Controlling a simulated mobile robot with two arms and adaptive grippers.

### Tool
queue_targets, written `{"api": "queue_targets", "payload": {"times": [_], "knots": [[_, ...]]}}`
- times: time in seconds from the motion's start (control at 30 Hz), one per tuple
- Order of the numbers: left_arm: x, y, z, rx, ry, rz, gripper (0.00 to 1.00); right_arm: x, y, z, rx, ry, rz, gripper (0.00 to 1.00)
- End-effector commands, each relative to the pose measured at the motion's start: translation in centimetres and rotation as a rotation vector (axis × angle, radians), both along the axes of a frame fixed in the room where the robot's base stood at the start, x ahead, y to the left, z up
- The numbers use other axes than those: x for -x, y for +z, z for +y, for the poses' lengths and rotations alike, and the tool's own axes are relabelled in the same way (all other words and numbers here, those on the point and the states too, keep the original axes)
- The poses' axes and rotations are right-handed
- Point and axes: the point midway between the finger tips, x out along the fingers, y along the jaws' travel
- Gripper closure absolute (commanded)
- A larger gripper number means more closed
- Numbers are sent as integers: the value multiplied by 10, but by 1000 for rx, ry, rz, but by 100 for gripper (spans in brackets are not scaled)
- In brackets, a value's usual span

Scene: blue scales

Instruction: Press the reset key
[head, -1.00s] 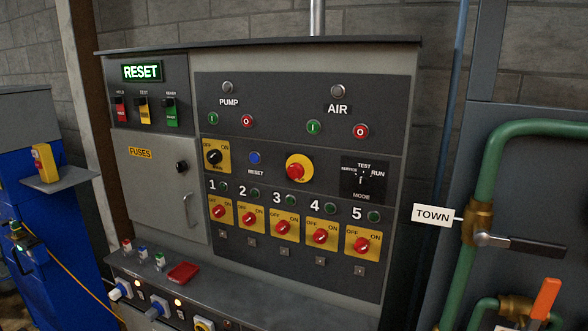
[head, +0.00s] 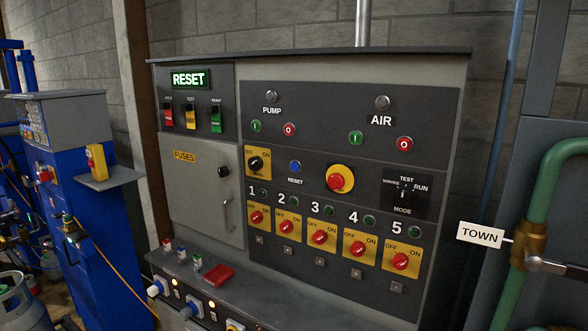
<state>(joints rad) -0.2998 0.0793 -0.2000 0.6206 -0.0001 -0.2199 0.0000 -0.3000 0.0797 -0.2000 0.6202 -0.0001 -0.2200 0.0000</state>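A round blue button (head: 295,166) with the word RESET under it sits on the dark control panel (head: 330,100), left of the red mushroom button. A lit green sign (head: 189,79) reading RESET is at the panel's upper left. A blue machine (head: 85,200) at the left has a grey sloped head with a pad of small keys (head: 33,122). The marks on those keys are too small to read. Neither of my grippers is in view.
A red mushroom button (head: 336,181) and several red rotary switches fill the panel. A ledge (head: 250,285) with a red block juts out below. A small shelf (head: 110,177) holds a yellow box. A green pipe (head: 545,190) with a TOWN tag stands at the right.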

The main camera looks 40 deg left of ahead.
Motion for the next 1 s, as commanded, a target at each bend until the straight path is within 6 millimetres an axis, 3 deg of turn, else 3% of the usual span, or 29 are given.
{"api": "queue_targets", "payload": {"times": [0.03, 0.27, 1.0], "knots": [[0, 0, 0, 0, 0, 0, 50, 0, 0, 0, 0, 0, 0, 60], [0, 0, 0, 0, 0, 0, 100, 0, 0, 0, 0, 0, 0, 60], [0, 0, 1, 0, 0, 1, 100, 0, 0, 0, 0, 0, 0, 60]]}}
